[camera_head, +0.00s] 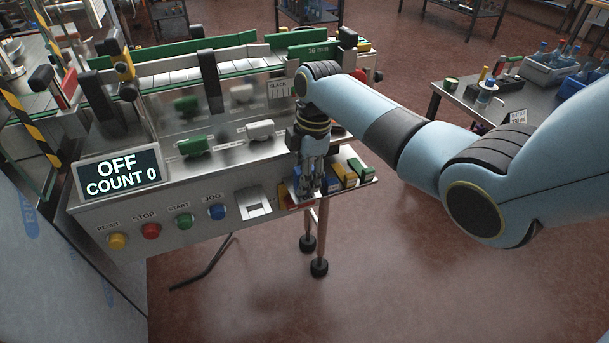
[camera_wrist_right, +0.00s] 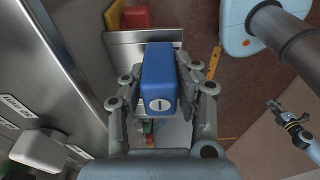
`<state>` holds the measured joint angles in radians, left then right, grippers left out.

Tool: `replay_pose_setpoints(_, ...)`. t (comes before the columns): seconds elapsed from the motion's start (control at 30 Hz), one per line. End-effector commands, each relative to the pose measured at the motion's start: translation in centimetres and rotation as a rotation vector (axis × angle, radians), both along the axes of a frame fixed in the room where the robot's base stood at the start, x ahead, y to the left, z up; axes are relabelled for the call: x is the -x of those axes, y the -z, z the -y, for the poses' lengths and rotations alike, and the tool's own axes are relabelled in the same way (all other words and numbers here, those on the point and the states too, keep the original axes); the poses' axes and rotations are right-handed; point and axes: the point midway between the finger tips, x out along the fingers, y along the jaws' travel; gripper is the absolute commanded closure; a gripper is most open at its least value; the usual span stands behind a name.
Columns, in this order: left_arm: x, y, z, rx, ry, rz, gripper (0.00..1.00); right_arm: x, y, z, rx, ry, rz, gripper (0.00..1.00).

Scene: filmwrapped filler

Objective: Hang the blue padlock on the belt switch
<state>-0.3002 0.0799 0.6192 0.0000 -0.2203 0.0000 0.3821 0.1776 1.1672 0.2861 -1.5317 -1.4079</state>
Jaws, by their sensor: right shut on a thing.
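The blue padlock (camera_wrist_right: 157,65) is between the fingers of my right gripper (camera_wrist_right: 160,98) in the right wrist view. Its face with a round, slotted keyhole points at the camera; its shackle is hidden. In the head view my right gripper (camera_head: 308,188) points down at the front edge of the machine, and the fingers mostly cover the padlock. A grey plate with a pale switch (camera_head: 254,203) is on the front panel, left of the gripper; I cannot tell whether it is the belt switch. A small gripper (camera_wrist_right: 277,107), apparently my left, shows far off in the wrist view.
A ledge beside the gripper holds yellow, green and blue blocks (camera_head: 358,171). The front panel has several push buttons (camera_head: 184,221) and a display (camera_head: 119,175) reading OFF, COUNT 0. A side table (camera_head: 450,95) stands at right. The floor in front is mostly clear.

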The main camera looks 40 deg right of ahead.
Motion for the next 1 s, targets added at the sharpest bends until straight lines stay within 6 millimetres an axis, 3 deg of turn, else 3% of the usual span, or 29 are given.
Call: replay_pose_setpoints(1.0,-0.05,-0.07,-0.01,0.0,0.0,0.001,1.0,0.02,0.6,-0.02,0.0,0.0,-0.001,1.0)
